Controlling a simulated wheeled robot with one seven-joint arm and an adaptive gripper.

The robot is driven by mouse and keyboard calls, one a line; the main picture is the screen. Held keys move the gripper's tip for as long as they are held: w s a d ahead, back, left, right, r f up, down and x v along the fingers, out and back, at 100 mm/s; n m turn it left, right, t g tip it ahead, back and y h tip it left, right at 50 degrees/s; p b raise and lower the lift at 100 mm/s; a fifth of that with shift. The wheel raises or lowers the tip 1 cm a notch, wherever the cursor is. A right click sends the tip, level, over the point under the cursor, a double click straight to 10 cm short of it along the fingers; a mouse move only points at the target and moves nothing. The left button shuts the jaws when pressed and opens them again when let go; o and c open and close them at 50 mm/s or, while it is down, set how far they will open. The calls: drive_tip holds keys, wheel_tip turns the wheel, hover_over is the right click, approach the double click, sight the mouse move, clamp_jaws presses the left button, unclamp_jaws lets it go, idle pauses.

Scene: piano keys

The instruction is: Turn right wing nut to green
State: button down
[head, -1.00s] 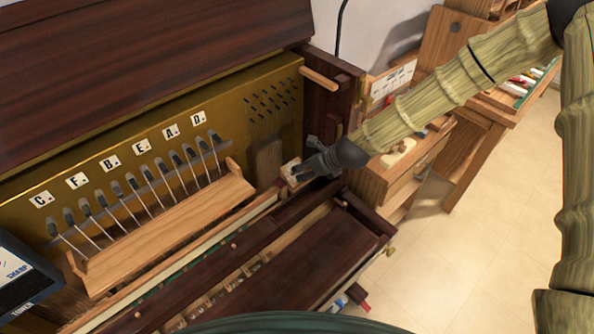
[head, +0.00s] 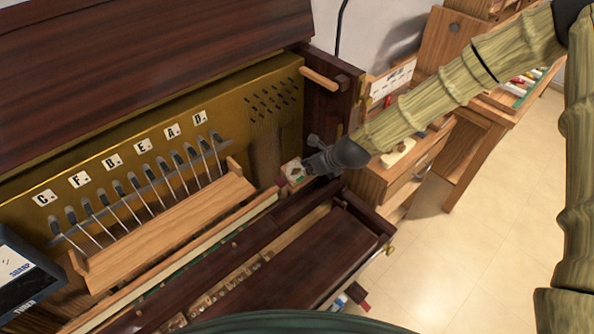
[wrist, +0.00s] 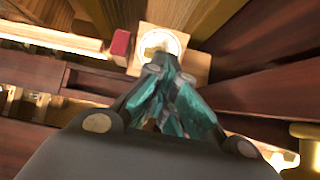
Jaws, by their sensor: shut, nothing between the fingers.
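A small pale wooden block (head: 291,167) stands at the right end of the key rail. It has a white disc face with a small green patch visible in the head view. The block also shows in the wrist view (wrist: 188,62), with the white disc (wrist: 172,43) at its upper part. The wing nut on it is mostly hidden by my fingers, so I cannot read its angle. My gripper (head: 310,166) is shut and empty, just right of the block. In the wrist view its teal-padded fingertips (wrist: 158,72) overlap the disc's lower edge; contact is unclear.
A red felt-like block (wrist: 121,43) sits left of the wooden block. The dark piano cheek (head: 345,100) rises behind my gripper. A wooden hammer rail (head: 170,235) lies left, and a tuner box (head: 25,275) stands at the far left. Floor is open at right.

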drive_tip(key=m, duration=0.3)
drive_tip(key=shift+m, duration=0.4)
drive_tip(key=m, duration=0.3)
drive_tip(key=shift+m, duration=0.4)
drive_tip(key=shift+f+b, duration=0.1)
drive_tip(key=shift+b, duration=0.3)
